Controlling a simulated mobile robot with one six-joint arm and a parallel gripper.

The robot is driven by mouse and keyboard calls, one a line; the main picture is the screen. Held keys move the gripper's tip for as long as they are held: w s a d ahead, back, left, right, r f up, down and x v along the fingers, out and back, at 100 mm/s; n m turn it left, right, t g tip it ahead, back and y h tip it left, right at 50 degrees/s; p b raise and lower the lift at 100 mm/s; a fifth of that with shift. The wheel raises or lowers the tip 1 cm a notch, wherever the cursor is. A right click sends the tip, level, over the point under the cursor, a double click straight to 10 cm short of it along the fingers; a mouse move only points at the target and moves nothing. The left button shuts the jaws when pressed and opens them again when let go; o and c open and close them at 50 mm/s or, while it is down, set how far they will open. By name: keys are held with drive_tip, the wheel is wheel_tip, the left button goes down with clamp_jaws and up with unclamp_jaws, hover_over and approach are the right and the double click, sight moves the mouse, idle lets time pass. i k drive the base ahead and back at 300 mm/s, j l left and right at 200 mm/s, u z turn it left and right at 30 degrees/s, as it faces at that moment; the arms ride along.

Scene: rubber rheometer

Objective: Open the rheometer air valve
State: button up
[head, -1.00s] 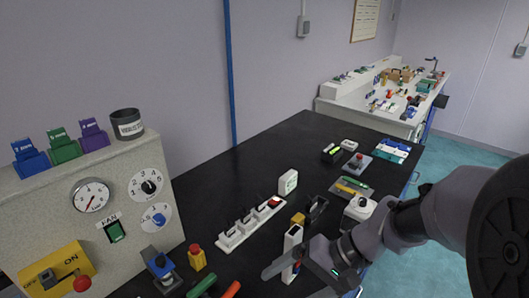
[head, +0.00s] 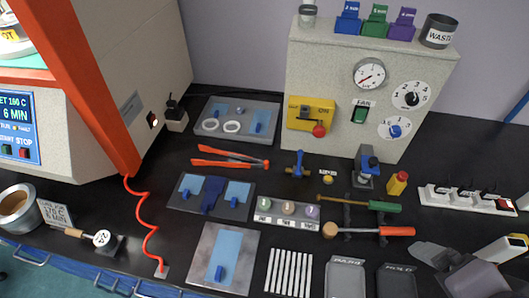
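A small blue-handled valve with a brass-coloured body (head: 299,166) stands on the black bench below the control panel, with a small label and a brass knob to its right. I take it for the air valve, but its label is too small to read. A yellow box marked ON with a red ball knob (head: 312,114) is on the panel front. My gripper (head: 437,272) is at the lower right of the head view, partly cut off by the frame edge. Its fingers look apart with nothing between them. It is well to the right of the valve and touches neither.
Orange-handled tongs (head: 231,160) lie left of the valve, and a blue clamp-like device (head: 366,168) stands to its right. A rack with green- and orange-handled tools (head: 348,212) lies in front. A coiled red cord (head: 146,212) hangs at left. The bench is crowded.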

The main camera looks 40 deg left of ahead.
sight(298, 172)
drive_tip(key=u, duration=1.35)
drive_tip(key=j+z, duration=0.35)
drive_tip(key=j, duration=0.9)
